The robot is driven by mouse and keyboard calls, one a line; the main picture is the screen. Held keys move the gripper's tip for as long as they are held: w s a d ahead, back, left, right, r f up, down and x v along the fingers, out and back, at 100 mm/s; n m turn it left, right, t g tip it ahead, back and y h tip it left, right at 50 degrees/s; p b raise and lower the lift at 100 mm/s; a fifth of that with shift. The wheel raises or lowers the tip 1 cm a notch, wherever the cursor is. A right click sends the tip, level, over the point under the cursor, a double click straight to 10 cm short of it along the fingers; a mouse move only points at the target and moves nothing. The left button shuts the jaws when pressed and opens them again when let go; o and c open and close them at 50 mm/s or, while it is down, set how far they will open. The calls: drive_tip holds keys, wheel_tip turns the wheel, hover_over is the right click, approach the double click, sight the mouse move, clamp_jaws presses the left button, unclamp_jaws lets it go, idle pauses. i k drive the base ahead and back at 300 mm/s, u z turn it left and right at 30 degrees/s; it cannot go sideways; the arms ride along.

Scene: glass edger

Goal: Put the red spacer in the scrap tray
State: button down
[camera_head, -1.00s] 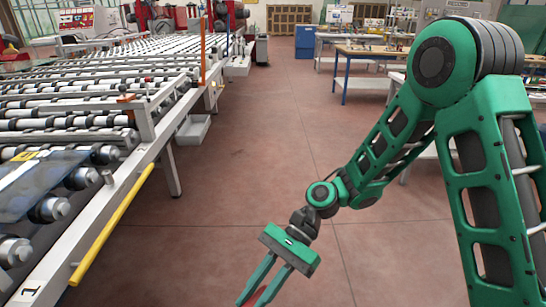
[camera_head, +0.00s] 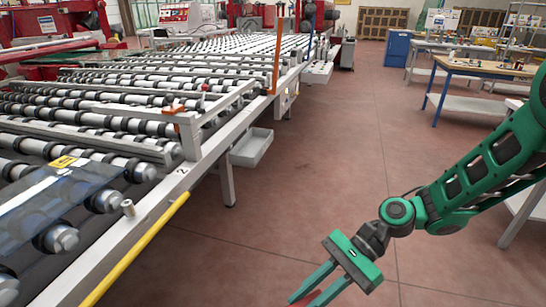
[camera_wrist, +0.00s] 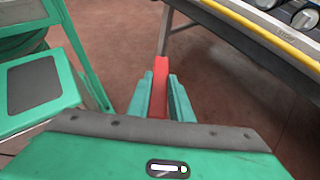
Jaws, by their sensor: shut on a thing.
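The red spacer (camera_wrist: 160,90) is a narrow red bar between the fingers of my gripper (camera_wrist: 158,80) in the wrist view. My gripper is shut on it, and the bar sticks out a little past the fingertips. In the head view my gripper (camera_head: 306,299) is at the bottom edge, pointing down over open floor, and only a bit of red shows at its fingers. A white open tray (camera_head: 252,148) hangs at the side of the roller conveyor, ahead and to the left of my gripper. No label shows on it, and its inside looks empty.
The roller conveyor (camera_head: 150,117) fills the left, with a yellow rail (camera_head: 138,250) along its near edge and a glass sheet (camera_head: 55,205) on it. A second white tray (camera_head: 318,73) hangs farther back. A workbench (camera_head: 485,68) stands at the right. The floor between is clear.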

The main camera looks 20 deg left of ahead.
sight(253, 146)
drive_tip(key=u, duration=0.05)
drive_tip(key=i, duration=2.75)
drive_tip(key=u, duration=1.6)
drive_tip(key=i, duration=1)
drive_tip(key=z, duration=0.1)
